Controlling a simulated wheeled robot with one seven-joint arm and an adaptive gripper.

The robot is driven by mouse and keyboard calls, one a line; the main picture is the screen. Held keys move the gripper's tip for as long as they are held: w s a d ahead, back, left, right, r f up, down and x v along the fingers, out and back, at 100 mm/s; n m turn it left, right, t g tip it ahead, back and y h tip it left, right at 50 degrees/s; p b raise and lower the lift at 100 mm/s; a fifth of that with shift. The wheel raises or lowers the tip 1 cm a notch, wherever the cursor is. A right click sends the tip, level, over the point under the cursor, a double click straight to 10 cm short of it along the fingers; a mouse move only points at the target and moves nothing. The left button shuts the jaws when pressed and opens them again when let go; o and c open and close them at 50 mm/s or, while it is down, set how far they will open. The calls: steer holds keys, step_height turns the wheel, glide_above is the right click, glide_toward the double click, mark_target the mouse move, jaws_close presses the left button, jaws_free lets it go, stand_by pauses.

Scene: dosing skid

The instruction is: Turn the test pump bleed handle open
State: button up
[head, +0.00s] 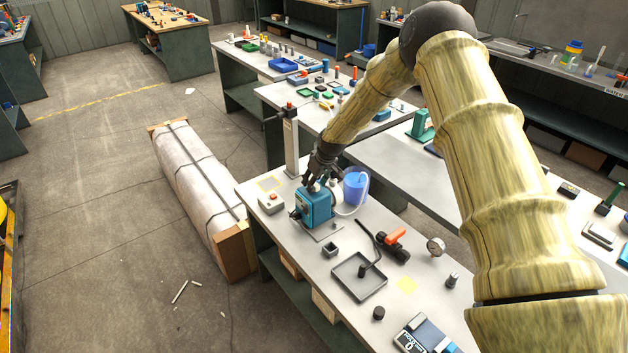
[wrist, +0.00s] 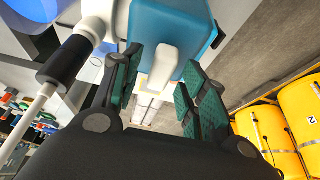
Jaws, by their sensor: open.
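The test pump (head: 314,208) is a blue box on the near bench, and it fills the top of the wrist view (wrist: 172,22). A white lever-like piece (wrist: 164,68), which looks like the bleed handle, stands out from the blue body in the wrist view. My gripper (head: 316,183) is at the top of the pump. In the wrist view my gripper (wrist: 160,88) is open, with its green-padded fingers on either side of the white piece and a gap showing. I cannot tell whether either finger touches it. The arm's end hides part of the pump in the head view.
A blue container (head: 354,186) with a clear hose stands right behind the pump.

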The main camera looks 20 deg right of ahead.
steer(key=shift+f, duration=0.35)
steer(key=shift+w+f, duration=0.1)
jaws_close()
